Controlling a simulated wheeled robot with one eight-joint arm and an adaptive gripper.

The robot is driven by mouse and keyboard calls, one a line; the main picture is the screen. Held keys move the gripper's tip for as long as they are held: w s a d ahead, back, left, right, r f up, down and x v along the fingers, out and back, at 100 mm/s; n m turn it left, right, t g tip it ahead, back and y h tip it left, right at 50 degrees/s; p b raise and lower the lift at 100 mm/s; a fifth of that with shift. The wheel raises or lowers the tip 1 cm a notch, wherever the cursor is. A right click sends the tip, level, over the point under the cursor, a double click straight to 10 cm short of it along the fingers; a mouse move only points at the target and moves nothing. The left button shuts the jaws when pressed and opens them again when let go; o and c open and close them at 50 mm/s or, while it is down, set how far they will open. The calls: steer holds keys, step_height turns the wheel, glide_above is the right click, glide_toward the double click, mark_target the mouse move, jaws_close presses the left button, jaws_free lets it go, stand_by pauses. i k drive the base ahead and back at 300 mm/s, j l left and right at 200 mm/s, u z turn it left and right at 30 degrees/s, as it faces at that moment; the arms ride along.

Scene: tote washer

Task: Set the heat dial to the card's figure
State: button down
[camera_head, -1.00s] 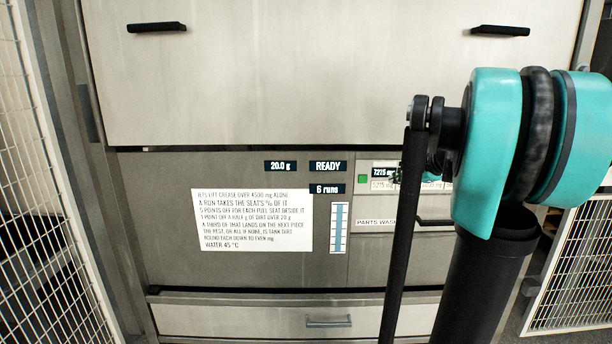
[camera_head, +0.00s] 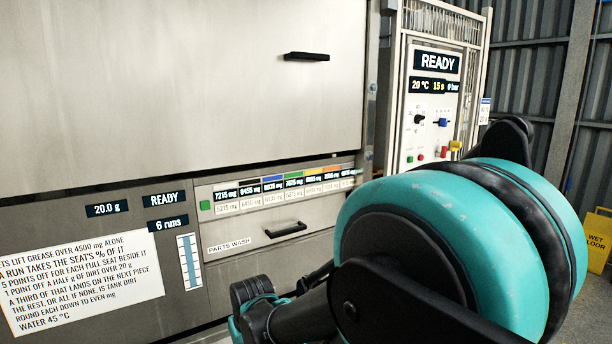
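The white card (camera_head: 80,272) on the washer front ends with the line "WATER 45 °C". The control panel (camera_head: 403,140) stands at the upper right. Its displays read "READY" (camera_head: 437,62) and "20 °C 15 s 0 bar" (camera_head: 433,87). A small black knob (camera_head: 419,118) sits under the 20 °C figure, with small marks around it; it looks like the heat dial, and its marks are too small to read. My arm's teal and black links fill the lower right, in front of the panel's lower side. My gripper's fingers do not show.
A drawer labelled PARTS WASH (camera_head: 232,244) has a black handle (camera_head: 286,230) and a row of mg readouts above it. The panel also carries a blue handle (camera_head: 442,122), a red button and a yellow part (camera_head: 455,146). A yellow wet floor sign (camera_head: 597,240) stands at right.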

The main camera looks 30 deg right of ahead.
mark_target(418, 119)
steer(key=z, duration=1.7)
steer(key=u, duration=1.7)
steer(key=z, duration=0.85)
steer(key=i+l+z, duration=0.3)
steer(key=i+l, duration=0.15)
steer(key=i+l+z, duration=0.35)
steer(key=i+l, duration=0.5)
